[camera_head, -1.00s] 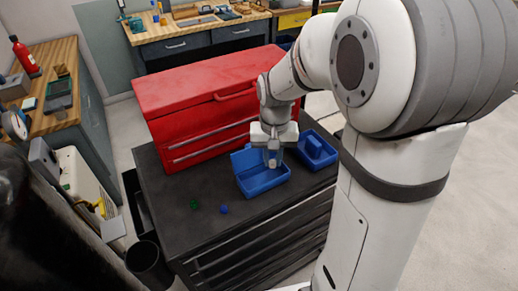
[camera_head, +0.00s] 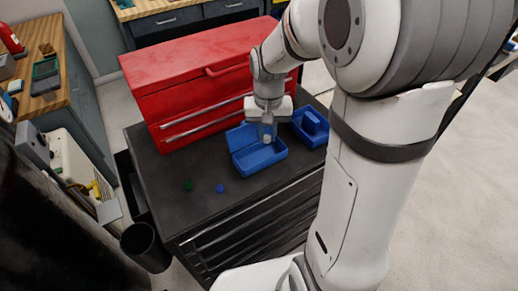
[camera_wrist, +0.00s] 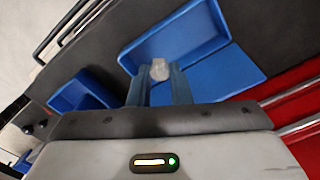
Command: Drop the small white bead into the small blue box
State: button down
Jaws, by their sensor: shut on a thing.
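The white bead (camera_wrist: 160,70) is between the fingertips of my gripper (camera_wrist: 160,82) in the wrist view. My gripper is shut on it. In the head view my gripper (camera_head: 267,138) points down over the small blue box (camera_head: 262,160), with the pale bead (camera_head: 267,139) at its tips. The box is open, with its lid laid back toward the red chest. In the wrist view the box's tray (camera_wrist: 190,30) lies just beyond the bead. The exact height of the bead above the box floor is hard to tell.
A second blue container (camera_head: 311,127) with a raised middle stands to the right. A red tool chest (camera_head: 200,85) stands behind. A green bead (camera_head: 188,185) and a blue bead (camera_head: 220,188) lie on the dark cabinet top (camera_head: 180,215), which is otherwise clear at the front.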

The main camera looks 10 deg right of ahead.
notch_tip(320, 180, down, 4)
jog(key=shift+f+b, duration=0.1)
jog(key=shift+b, duration=1.15)
jog(key=c, duration=1.3)
grip_release()
jog(key=shift+o, duration=0.2)
notch_tip(320, 180, up, 8)
